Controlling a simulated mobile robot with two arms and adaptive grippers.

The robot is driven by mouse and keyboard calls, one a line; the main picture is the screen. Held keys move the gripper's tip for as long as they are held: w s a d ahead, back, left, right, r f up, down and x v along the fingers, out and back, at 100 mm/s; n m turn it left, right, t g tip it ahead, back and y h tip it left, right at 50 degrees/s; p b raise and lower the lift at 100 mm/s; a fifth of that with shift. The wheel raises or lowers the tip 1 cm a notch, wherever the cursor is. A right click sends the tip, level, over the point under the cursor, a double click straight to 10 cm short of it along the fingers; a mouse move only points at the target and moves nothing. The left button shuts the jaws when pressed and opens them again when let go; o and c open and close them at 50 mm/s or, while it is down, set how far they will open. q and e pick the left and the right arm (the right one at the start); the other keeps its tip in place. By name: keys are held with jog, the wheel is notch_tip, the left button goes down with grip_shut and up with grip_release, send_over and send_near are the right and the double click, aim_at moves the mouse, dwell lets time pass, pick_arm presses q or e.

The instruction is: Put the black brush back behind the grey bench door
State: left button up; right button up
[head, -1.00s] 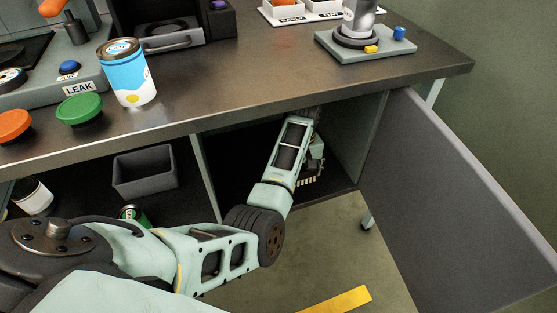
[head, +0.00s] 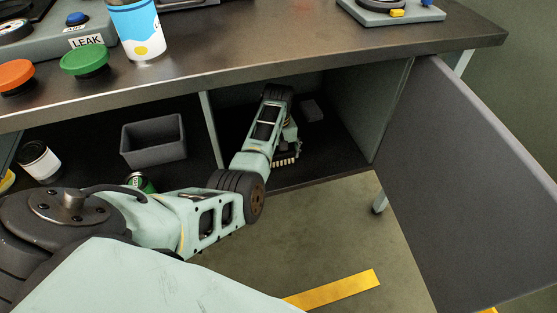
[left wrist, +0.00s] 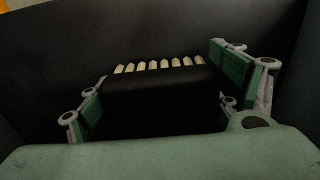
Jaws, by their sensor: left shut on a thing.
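The black brush (left wrist: 155,95) with its row of cream bristles fills the middle of the left wrist view, between the two green-padded fingers. My left gripper (left wrist: 165,92) is shut on it. In the head view the left gripper (head: 286,147) reaches inside the right-hand compartment of the bench, and only the brush's pale bristles (head: 286,160) show beside it. I cannot tell whether the brush touches the compartment floor. The grey bench door (head: 465,180) stands wide open to the right. My right gripper is not in view.
A small dark grey block (head: 311,110) lies deeper in the compartment, behind the gripper. A divider (head: 211,130) separates it from the left compartment, which holds a grey bin (head: 153,142), a green can (head: 139,182) and a white jar (head: 39,160). The compartment floor's right side is clear.

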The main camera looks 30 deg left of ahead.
pick_arm(q)
jog(key=shift+f, duration=0.35)
jog(key=shift+f, duration=0.15)
jog(key=o, duration=1)
